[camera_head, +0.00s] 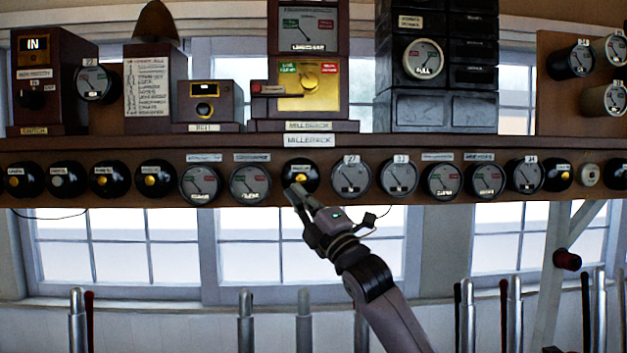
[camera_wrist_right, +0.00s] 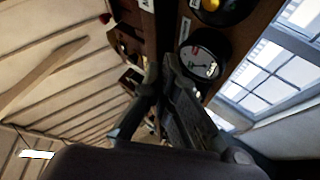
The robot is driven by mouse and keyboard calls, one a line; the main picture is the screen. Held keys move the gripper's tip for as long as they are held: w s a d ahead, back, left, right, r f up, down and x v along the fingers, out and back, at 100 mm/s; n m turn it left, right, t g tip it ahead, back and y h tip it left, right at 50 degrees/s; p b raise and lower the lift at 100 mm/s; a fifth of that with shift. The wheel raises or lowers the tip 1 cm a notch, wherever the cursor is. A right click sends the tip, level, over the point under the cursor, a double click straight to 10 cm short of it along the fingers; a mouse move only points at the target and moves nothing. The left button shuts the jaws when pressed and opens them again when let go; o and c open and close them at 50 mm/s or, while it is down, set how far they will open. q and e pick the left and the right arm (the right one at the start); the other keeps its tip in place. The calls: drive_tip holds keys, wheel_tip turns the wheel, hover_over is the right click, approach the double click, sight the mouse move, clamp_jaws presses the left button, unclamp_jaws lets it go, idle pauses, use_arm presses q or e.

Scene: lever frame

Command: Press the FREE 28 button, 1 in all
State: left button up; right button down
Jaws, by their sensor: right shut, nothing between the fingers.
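A round black plunger button with a yellow centre (camera_head: 300,176) is set in the shelf front, under a small label too blurred to read. I cannot tell whether it is FREE 28. My right gripper (camera_head: 295,192) is shut and empty, reaching up from below, its tips at the lower left edge of this button in the head view. I cannot tell whether they touch it. In the right wrist view the shut fingers (camera_wrist_right: 165,78) point along the shelf front, beside a round dial (camera_wrist_right: 203,60) and a yellow-centred black button (camera_wrist_right: 217,8). My left gripper is not in view.
Similar black buttons (camera_head: 108,179) line the left of the shelf front (camera_head: 450,150); dials (camera_head: 351,177) sit to the right. Block instruments (camera_head: 208,104) stand above. Several levers (camera_head: 304,315) rise below.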

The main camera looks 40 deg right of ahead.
sight(301, 179)
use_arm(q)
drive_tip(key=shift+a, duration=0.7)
use_arm(e)
drive_tip(key=shift+s+r, duration=0.1)
drive_tip(key=shift+r, duration=0.45)
use_arm(q)
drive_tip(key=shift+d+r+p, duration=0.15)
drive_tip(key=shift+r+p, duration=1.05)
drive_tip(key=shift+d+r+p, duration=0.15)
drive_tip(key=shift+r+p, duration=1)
drive_tip(key=shift+p, duration=0.05)
use_arm(e)
drive_tip(key=w+d, duration=0.4)
drive_tip(key=w, duration=0.3)
drive_tip(key=shift+w+d, duration=0.25)
drive_tip(key=shift+d, duration=0.1)
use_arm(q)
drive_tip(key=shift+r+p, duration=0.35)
use_arm(e)
drive_tip(key=shift+w+d, duration=0.2)
drive_tip(key=shift+w, duration=0.2)
